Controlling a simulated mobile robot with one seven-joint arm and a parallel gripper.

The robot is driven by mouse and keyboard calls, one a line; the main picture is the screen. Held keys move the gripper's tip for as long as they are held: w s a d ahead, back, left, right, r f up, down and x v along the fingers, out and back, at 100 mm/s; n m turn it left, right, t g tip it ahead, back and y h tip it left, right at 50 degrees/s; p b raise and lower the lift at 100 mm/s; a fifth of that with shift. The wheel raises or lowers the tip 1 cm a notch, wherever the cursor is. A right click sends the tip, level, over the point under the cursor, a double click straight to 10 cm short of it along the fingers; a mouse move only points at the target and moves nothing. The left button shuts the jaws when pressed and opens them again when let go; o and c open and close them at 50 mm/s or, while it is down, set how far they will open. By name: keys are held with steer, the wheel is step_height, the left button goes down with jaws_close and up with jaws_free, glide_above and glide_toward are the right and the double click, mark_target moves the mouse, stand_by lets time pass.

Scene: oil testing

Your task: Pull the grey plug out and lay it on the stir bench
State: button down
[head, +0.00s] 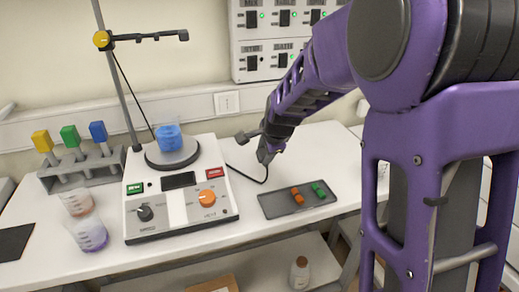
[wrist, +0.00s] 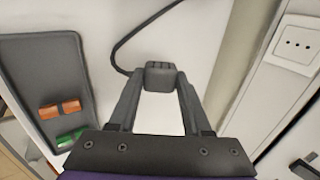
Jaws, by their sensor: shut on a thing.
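The grey plug (wrist: 160,75) is between the fingertips of my gripper (wrist: 159,84) in the wrist view, with its dark cable (wrist: 122,48) trailing off to the left. My gripper is shut on the plug, its fingers on either side. The wall socket (wrist: 298,44) shows bare holes, apart from the plug. In the head view my gripper (head: 256,147) is over the back of the white stir bench (head: 315,150), right of the stirrer. The plug is hard to make out there. I cannot tell whether it touches the bench.
A dark tray (head: 270,207) with an orange plug (head: 297,196) and a green plug (head: 319,190) lies in front of my gripper. The stirrer (head: 183,213) with a blue beaker (head: 169,138) stands left. Bare bench surrounds the tray. Two beakers stand at the far left.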

steer(key=shift+f+b, duration=1.95)
steer(key=shift+f, duration=0.55)
steer(key=shift+c, duration=1.3)
jaws_free()
steer(key=shift+s+f, duration=0.15)
